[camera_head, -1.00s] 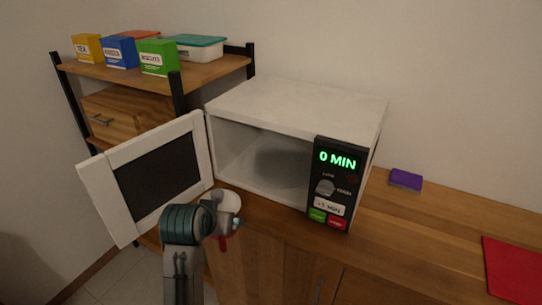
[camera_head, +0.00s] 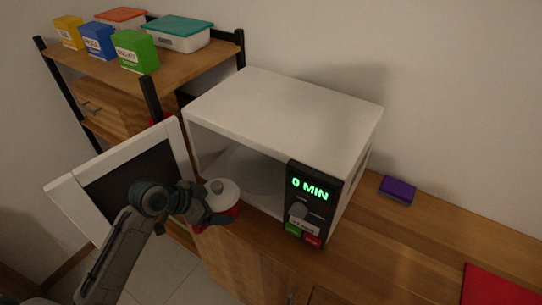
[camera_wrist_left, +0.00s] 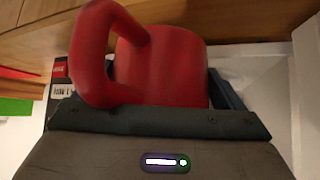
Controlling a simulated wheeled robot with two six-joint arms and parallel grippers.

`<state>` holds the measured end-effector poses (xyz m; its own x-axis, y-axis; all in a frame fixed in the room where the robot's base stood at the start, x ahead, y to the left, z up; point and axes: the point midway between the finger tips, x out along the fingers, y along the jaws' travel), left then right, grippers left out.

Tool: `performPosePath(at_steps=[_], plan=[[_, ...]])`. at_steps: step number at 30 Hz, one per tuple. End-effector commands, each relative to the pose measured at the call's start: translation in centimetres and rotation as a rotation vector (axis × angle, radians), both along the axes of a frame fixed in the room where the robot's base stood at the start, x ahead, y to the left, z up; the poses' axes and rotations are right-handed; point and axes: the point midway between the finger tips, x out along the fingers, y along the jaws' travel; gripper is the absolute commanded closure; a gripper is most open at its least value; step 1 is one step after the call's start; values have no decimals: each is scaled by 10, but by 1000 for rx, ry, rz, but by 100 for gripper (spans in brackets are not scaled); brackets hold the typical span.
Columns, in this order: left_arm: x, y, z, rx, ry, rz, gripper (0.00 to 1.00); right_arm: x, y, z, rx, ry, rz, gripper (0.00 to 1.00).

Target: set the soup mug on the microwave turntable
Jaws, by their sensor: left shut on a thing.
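The soup mug is red with a whitish top (camera_head: 222,193) and is held at the left front of the open microwave (camera_head: 290,105). My left gripper (camera_head: 212,212) is shut on the mug from the left. In the left wrist view the red mug (camera_wrist_left: 165,65) fills the middle, with its loop handle (camera_wrist_left: 92,55) toward the left. The microwave door (camera_head: 120,185) stands open to the left. A grey round shape, likely the turntable (camera_head: 242,163), shows dimly on the cavity floor, partly hidden. My right gripper is not in view.
The microwave's control panel (camera_head: 310,205) reads 0 MIN. A purple sponge (camera_head: 398,190) and a red cloth (camera_head: 498,285) lie on the wooden counter (camera_head: 400,250) to the right. A shelf (camera_head: 185,70) with boxes stands behind left.

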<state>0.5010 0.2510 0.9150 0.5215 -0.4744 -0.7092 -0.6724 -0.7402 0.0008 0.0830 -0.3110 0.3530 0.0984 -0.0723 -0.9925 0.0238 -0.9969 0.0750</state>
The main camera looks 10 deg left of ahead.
Motion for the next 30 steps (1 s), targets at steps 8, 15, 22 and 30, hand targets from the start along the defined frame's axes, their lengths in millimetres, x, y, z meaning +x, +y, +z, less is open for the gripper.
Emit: performPosePath(at_steps=[8,15,22,30], plan=[[51,-20,7,-9,-5,-2,50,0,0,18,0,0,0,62],[105,-39,6,-5,-3,-3,50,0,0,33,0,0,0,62],[129,-47,2,-2,-3,-2,50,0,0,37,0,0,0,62],[153,-56,4,-2,-3,-2,50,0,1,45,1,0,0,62]])
